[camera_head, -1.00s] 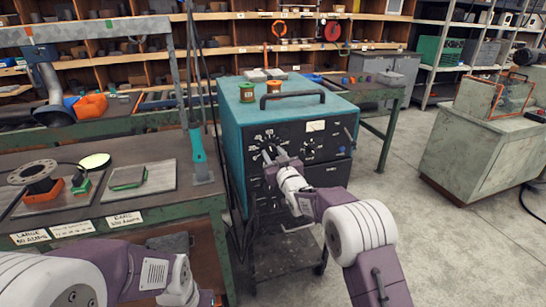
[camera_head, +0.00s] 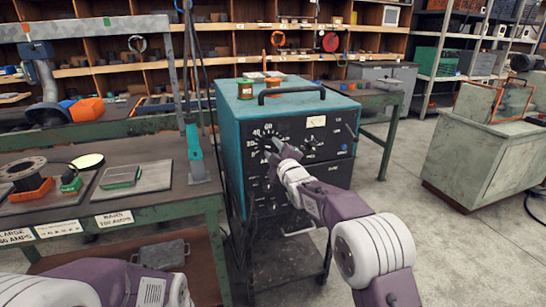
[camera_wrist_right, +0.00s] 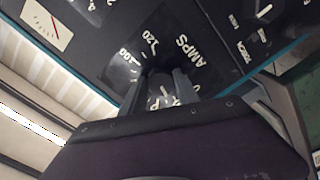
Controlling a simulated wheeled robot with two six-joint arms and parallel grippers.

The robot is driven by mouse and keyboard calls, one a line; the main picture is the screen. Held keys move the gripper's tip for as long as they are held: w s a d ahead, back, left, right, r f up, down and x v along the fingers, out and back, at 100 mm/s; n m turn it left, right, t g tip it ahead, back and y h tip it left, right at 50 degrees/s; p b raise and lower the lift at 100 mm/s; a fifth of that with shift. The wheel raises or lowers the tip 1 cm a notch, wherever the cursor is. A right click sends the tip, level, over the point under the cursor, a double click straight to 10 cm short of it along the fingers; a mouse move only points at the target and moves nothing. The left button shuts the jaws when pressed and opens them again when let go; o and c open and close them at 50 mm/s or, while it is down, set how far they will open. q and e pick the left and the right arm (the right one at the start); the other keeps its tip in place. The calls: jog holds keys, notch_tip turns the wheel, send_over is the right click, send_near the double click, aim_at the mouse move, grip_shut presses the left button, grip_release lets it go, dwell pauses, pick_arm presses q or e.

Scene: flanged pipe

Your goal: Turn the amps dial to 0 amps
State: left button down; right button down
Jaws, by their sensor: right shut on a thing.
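The teal welding machine (camera_head: 228,130) stands on a cart in the middle of the head view, with a black front panel. The amps dial (camera_head: 266,139) is at the panel's upper left, with white numbers around it. My right gripper (camera_head: 273,151) reaches it from the lower right and is shut on its knob. In the right wrist view the gripper (camera_wrist_right: 160,88) has its two fingers either side of the knob, below the printed AMPS label (camera_wrist_right: 189,49). The fingers hide most of the knob, so I cannot read its setting. Only part of my left arm shows; its gripper is out of view.
A second dial (camera_head: 309,142) and a meter (camera_head: 316,121) are right of the amps dial. A green workbench (camera_head: 150,207) stands close on the left. A grey cabinet (camera_head: 475,165) is at the right, with clear floor before it.

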jog(key=n+b, duration=0.4)
jog(key=n, duration=0.1)
jog(key=shift+f, duration=0.2)
jog(key=shift+r+n+b, duration=0.15)
jog(key=shift+n+b, duration=0.6)
jog(key=shift+n, duration=0.2)
jog(key=shift+r+n+b, duration=0.1)
jog(key=shift+n+b, duration=0.6)
jog(key=shift+n, duration=0.25)
jog(key=c, duration=0.9)
grip_release()
jog(key=shift+s, duration=0.1)
jog(key=shift+s+d+b, duration=0.15)
jog(key=shift+s+b, duration=0.15)
jog(key=shift+b, duration=0.1)
jog(key=b+v, duration=0.2)
jog(key=v, duration=0.6)
